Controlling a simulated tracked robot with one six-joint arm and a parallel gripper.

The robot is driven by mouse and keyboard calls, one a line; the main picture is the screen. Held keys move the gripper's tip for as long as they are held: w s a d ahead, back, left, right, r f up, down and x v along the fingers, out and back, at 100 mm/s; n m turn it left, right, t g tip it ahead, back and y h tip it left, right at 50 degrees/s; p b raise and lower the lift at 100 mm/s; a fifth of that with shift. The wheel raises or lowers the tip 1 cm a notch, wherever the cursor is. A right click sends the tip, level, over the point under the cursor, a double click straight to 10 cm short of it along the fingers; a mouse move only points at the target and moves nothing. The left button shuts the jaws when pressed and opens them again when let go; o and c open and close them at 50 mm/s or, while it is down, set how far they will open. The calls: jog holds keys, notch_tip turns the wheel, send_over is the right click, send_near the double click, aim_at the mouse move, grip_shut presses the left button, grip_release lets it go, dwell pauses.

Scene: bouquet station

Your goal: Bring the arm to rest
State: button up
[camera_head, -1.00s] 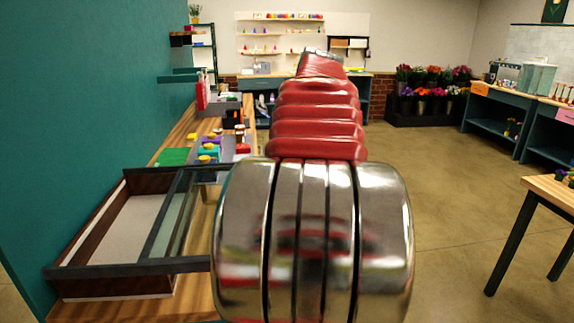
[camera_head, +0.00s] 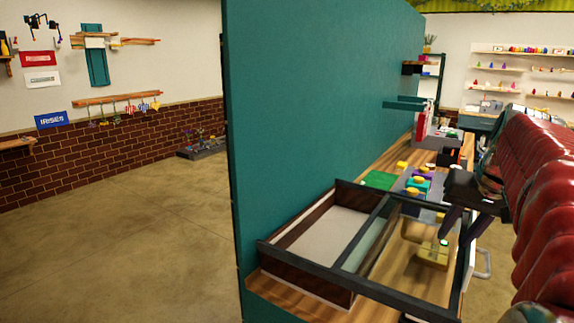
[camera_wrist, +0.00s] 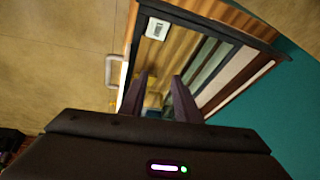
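My red, ribbed arm (camera_head: 535,195) runs down the right edge of the head view. My gripper (camera_head: 455,238) points down over the right end of a dark-framed case on the wooden counter. It is open, with a clear gap between its two dark fingers in the wrist view (camera_wrist: 160,80), and nothing is held. A gold-coloured block (camera_head: 432,257) shows below and beside the fingers, inside or behind the case's glass part. I cannot tell its exact distance from the fingers.
The dark-framed case (camera_head: 300,276) has a pale left part and a glass right part. A white handle (camera_head: 484,264) stands at its right; it shows in the wrist view too (camera_wrist: 111,72). A teal wall (camera_head: 310,110) borders the counter. Open floor (camera_head: 130,250) lies left.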

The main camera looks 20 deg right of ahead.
jog(key=w+a+f+n, duration=0.1)
jog(key=a+f+n, duration=0.1)
jog(key=a, duration=0.7)
jog(key=w+a+f+n, duration=0.1)
jog(key=a+f+n, duration=0.15)
jog(key=a, duration=0.75)
jog(key=s+a+f+n, duration=0.1)
jog(key=s+a+f, duration=0.1)
jog(key=a, duration=0.3)
jog(key=s+a+f+n+y, duration=0.1)
jog(key=s+a+f, duration=0.2)
jog(key=a+f, duration=0.1)
jog(key=s+a+f+n+t, duration=0.1)
jog(key=s+a+f+n, duration=0.1)
jog(key=a, duration=0.4)
jog(key=shift+s+a+f+y, duration=0.35)
jog(key=shift+s+f+y, duration=0.1)
jog(key=shift+f, duration=0.45)
